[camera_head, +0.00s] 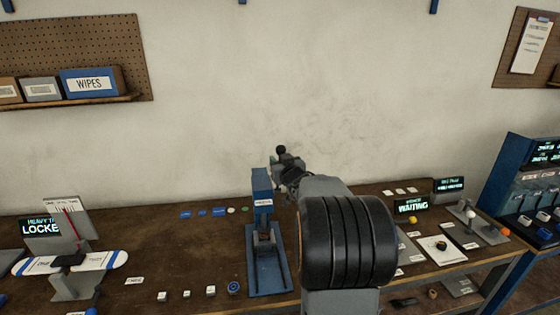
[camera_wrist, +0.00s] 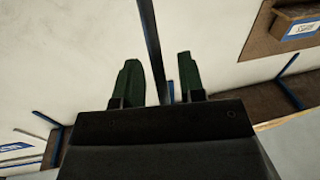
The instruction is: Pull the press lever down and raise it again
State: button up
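The blue press (camera_head: 262,230) stands upright on the brown bench, just left of my arm. A black ball knob (camera_head: 281,150), which looks like the top of the press lever, shows above and beside my gripper (camera_head: 291,170). In the wrist view my gripper (camera_wrist: 160,80) has its two green fingers apart. A dark bar (camera_wrist: 152,45), likely the lever shaft, runs between them with a gap visible on each side. My arm hides the lever's lower part and most of the gripper in the head view.
Small labelled blocks and a blue disc (camera_head: 233,287) lie left of the press. A "WAITING" display (camera_head: 411,206) and a white pad (camera_head: 446,250) are to the right.

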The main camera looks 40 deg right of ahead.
grip_shut()
dwell(0.4)
